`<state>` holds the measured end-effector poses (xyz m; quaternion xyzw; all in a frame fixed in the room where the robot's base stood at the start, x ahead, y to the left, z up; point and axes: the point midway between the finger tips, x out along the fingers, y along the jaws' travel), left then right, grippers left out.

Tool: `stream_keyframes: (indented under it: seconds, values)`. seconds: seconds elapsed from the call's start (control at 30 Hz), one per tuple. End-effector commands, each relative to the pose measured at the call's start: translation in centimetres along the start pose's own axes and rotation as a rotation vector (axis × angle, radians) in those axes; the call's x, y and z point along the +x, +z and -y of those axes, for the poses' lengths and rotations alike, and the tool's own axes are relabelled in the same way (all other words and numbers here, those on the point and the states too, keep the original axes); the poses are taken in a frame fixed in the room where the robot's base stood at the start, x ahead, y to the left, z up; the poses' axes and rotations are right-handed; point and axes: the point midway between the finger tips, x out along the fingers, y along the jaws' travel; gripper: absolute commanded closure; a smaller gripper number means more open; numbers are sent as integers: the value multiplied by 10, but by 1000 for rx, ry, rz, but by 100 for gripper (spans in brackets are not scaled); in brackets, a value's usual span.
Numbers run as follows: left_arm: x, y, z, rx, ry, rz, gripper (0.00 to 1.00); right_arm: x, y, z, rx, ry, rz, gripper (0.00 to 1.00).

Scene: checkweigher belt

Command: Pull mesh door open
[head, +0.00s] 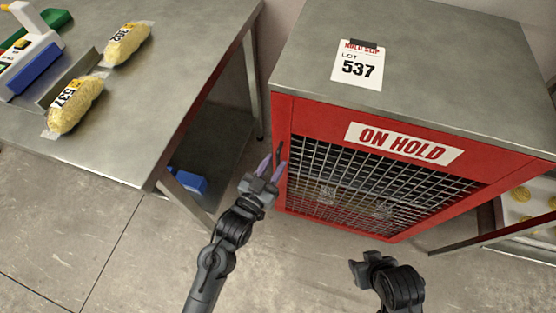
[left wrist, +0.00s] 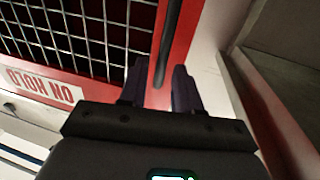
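The mesh door (head: 375,186) is a wire grid in a red frame on the front of a red cabinet, under an "ON HOLD" sign (head: 404,143); it looks closed. A dark upright handle (head: 279,153) sits at its left edge. My left gripper (head: 272,168) is at that edge, by the handle. In the left wrist view the fingers (left wrist: 160,88) are apart, with the dark handle bar (left wrist: 167,45) running between them; I cannot tell whether they touch it. My right gripper (head: 362,268) is low in front of the cabinet, away from the door, its fingertips unclear.
A steel table (head: 150,115) on the left bears bagged yellow goods (head: 75,103) and a white-and-blue device (head: 30,55). A "537" slip (head: 358,65) lies on the cabinet's steel top. Floor is clear in front of the door. A rack with yellow items (head: 522,194) is at right.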

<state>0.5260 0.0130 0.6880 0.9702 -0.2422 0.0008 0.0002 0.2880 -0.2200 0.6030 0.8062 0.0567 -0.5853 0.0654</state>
Motion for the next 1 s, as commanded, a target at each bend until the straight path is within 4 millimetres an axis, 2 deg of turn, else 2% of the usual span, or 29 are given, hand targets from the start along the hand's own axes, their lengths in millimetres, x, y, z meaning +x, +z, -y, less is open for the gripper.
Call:
stream_keyframes:
  seconds: [0.1,0.23,0.6,0.63,0.83,1.0]
  values:
    - [14,2,0,0,0,-1,67,8,3,0,0,0,1,57]
    - [23,1,0,0,0,0,67,11,4,0,0,0,2,57]
    - [27,0,0,0,0,1,67,12,4,2,5,-5,2,57]
    - [27,0,0,0,0,1,69,12,4,2,6,-5,2,57]
    - [27,0,0,0,0,1,100,12,4,3,8,-7,1,57]
    - [27,0,0,0,0,1,100,12,4,3,8,-7,2,57]
